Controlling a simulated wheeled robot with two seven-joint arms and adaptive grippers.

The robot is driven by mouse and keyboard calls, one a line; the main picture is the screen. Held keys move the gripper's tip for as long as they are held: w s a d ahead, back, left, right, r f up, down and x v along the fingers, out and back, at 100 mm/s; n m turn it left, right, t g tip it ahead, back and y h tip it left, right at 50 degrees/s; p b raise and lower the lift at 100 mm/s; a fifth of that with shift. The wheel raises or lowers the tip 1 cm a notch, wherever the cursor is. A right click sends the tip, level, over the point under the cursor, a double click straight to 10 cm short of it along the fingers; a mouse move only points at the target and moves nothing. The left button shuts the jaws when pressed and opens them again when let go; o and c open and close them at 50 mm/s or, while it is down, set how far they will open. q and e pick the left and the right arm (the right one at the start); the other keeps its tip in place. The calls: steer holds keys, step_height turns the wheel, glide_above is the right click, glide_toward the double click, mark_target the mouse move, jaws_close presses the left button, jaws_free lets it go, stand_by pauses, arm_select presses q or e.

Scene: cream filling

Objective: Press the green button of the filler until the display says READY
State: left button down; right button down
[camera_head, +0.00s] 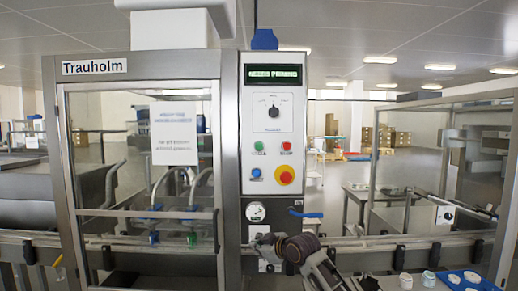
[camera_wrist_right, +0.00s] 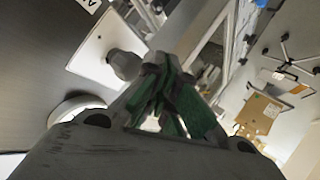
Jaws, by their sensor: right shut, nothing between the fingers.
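The filler (camera_head: 235,100) has a white control panel (camera_head: 257,190) with a dark display (camera_head: 273,75) at its top. The display's green text is small and blurred; it seems to say NEEDS PRIMING, not READY. The green button (camera_head: 259,146) is at the panel's left, unobstructed and apart from my gripper. My right gripper (camera_head: 264,241) is low in front of the filler, below the panel and near the gauge. In the right wrist view its green-padded fingers (camera_wrist_right: 165,95) are together and empty. My left gripper is not in view.
Beside the green button is a red button (camera_head: 286,146). Below are a blue button (camera_head: 255,174) and a red-yellow emergency stop (camera_head: 285,175); above is a selector knob (camera_head: 273,112). A gauge (camera_head: 256,212) and blue-handled valve (camera_head: 306,214) sit lower. A blue tray (camera_head: 484,285) is at the lower right.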

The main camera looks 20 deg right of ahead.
mark_target(259, 145)
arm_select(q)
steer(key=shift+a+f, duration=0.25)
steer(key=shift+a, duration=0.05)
arm_select(e)
steer(key=s+r+n+t+y, duration=0.1)
steer(key=s+r+n, duration=0.1)
steer(key=r, duration=1)
steer(key=s+a+r+n+t+y, duration=0.1)
steer(key=s+r+n, duration=0.1)
steer(key=r, duration=1)
steer(key=s+r+n+t+y, duration=0.1)
steer(key=s+r+n, duration=0.1)
steer(key=r, duration=1)
steer(key=shift+s+a+n+y, duration=0.3)
steer(key=shift+s+y, duration=0.05)
steer(key=shift+y, duration=0.05)
steer(key=shift+w, duration=0.1)
